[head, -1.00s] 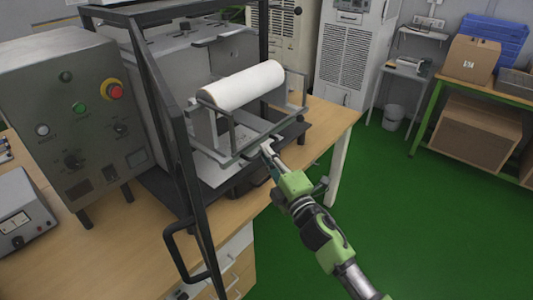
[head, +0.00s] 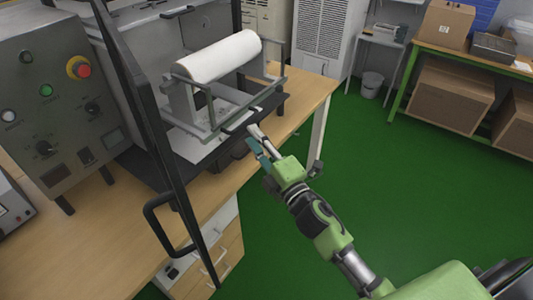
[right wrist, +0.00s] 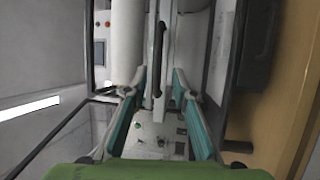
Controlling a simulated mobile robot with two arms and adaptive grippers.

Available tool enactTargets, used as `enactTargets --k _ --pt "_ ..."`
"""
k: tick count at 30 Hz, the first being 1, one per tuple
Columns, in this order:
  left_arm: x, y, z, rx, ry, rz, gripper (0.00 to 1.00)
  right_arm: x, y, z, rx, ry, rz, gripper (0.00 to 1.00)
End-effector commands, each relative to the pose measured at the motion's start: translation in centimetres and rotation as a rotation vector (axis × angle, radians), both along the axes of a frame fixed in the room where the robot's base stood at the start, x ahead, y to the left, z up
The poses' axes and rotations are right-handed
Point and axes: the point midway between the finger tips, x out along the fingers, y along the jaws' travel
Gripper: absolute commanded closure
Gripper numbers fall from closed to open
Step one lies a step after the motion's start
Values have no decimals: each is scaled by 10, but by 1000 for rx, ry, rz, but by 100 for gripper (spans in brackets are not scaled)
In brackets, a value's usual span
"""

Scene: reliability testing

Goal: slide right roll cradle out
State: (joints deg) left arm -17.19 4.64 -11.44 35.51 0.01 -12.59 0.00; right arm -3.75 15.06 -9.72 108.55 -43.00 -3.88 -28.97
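The white roll (head: 222,55) lies on the grey roll cradle (head: 184,103), which juts out at the front of the machine above a dark base plate. My right gripper (head: 257,140) is just in front of the cradle's near side, its fingers apart. In the right wrist view, its two teal-padded fingers (right wrist: 158,110) are open. A dark handle bar (right wrist: 158,50) shows beyond and between them, and I see no grip on it. The white roll also shows there (right wrist: 127,45), left of the handle. My left gripper is not in view.
A dark door frame with a handle (head: 160,222) stands close on the left, before the control box (head: 50,100). The wooden bench (head: 322,88) ends just right of the cradle. The green floor (head: 370,150) is open to the right.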

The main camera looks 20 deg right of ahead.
Motion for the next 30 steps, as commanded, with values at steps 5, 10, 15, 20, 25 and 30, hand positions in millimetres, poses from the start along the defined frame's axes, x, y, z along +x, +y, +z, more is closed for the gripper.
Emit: enactTargets --k 5,10,15,20,25,30 --pt "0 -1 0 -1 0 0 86 -32 -6 -7 1 2 -2 75" --pt "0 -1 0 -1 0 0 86 -52 -10 -10 3 2 0 75" --pt "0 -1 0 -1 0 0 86 -61 -12 -10 1 0 0 75" --pt "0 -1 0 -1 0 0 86 -62 -12 -10 0 -1 0 75" --pt "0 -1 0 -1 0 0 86 -62 -12 -11 0 -1 0 75" --pt "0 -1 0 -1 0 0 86 -62 -12 -11 1 0 0 75"
